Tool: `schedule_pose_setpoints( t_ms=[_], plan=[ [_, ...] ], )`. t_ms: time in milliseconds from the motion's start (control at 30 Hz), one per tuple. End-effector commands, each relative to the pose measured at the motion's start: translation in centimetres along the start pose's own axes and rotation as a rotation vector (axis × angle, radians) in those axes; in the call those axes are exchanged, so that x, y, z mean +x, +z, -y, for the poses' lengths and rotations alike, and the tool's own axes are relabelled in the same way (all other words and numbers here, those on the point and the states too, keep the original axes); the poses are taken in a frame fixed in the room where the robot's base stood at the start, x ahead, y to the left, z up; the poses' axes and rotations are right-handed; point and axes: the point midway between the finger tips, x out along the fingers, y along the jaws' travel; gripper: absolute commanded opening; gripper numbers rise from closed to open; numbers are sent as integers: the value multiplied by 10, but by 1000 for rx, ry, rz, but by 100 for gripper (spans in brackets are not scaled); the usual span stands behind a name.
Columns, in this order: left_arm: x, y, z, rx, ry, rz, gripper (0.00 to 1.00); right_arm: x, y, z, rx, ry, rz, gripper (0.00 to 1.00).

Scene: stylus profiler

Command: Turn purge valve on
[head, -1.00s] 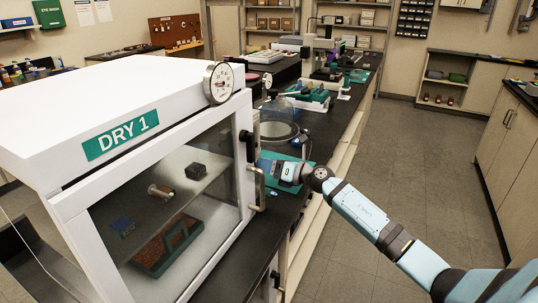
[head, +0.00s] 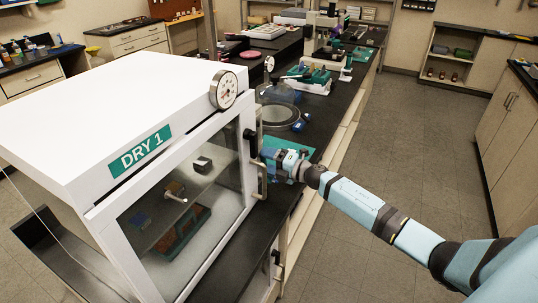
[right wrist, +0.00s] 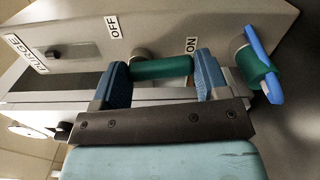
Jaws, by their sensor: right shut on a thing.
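The white DRY 1 cabinet (head: 110,110) stands at the left in the head view. My right gripper (head: 266,163) is at its right side, beyond the front door handle. In the right wrist view, a green valve handle (right wrist: 163,69) lies between the two blue fingers of my right gripper (right wrist: 162,78), which is shut on it. The handle's right end is close to the ON label (right wrist: 191,46). The OFF label (right wrist: 113,27) is at its upper left, and a PURGE label (right wrist: 26,53) is farther left. My left gripper is out of view.
A green fitting with a blue lever (right wrist: 261,65) sticks out right of the fingers. The cabinet's front door (head: 190,200) looks closed, with a dial gauge (head: 223,89) above it. A glass dome (head: 280,115) stands behind on the black bench. The right floor is clear.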

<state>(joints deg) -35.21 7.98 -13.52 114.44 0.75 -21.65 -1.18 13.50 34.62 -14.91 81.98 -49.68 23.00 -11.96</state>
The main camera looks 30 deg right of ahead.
Motion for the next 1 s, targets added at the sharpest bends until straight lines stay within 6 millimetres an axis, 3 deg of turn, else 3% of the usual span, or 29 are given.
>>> schedule_pose_setpoints(
  t_ms=[333, 867, 900, 1000],
  plan=[
    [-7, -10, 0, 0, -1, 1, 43, 0, -2, -1, 131, 0, 1, 44],
    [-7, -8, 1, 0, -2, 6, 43, 0, -3, 0, 154, 0, 0, 44],
    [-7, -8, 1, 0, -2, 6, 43, 0, -3, 0, 154, 1, 0, 75],
    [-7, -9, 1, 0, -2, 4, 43, 0, -3, 0, 153, 0, 0, 94]
  ],
)
